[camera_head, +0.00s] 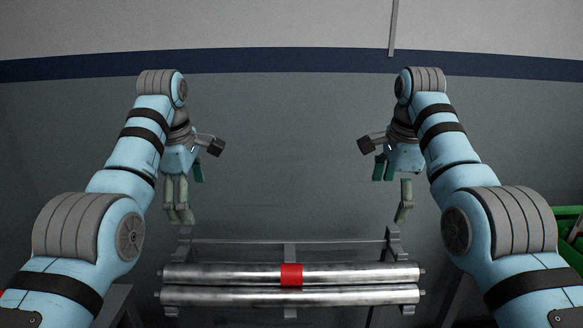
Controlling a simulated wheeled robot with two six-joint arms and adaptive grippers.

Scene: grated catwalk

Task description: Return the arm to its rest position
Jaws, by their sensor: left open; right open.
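My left arm (135,160) comes in from the left, and its gripper (183,203) hangs with fingers pointing down, open and empty. My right arm (447,150) comes in from the right, and its gripper (392,198) also hangs down, open and empty. The two arms stand in a nearly mirrored pose. Both grippers are apart from the rack below them in the picture. Part of each gripper is hidden behind its own wrist.
A metal rack (290,251) with two horizontal steel rollers (220,273) stands at the lower middle. A red band (291,274) wraps the upper roller. A green bin (567,213) is at the right edge. The grey wall (290,130) fills the back. Space between the arms is clear.

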